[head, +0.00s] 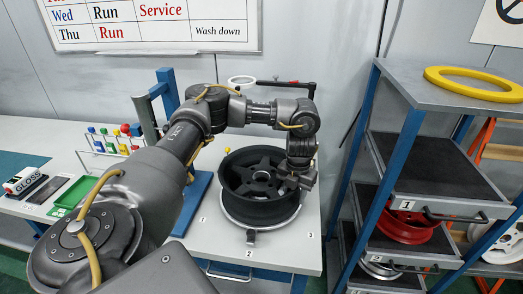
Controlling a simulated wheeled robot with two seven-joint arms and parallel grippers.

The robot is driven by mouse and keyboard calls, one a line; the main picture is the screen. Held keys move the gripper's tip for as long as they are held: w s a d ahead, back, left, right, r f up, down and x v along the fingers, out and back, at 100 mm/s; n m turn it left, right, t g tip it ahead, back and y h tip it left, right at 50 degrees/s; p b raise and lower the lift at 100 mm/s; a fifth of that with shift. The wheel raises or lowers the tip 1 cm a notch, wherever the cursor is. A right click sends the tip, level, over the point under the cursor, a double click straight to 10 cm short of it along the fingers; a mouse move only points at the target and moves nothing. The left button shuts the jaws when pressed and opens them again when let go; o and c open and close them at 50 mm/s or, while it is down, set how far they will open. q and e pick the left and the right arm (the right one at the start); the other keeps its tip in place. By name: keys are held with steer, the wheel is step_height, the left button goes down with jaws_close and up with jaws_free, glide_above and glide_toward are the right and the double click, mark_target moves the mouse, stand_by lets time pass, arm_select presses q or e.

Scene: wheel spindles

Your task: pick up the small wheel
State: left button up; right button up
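A red wheel (405,228) and a silver wheel (380,269) sit in the rack at the right. Which wheel is the small one is not clear. My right gripper is out of view.
The blue-framed rack (393,150) stands right of the bench (300,236), with a yellow ring (475,83) on top. A blue post stand (166,92) and a holder of coloured tubes (107,140) stand at the left. A white wheel (503,243) is at far right.

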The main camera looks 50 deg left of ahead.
arm_select(q)
jaws_close()
steer(key=shift+r, duration=0.15)
stand_by(1.3)
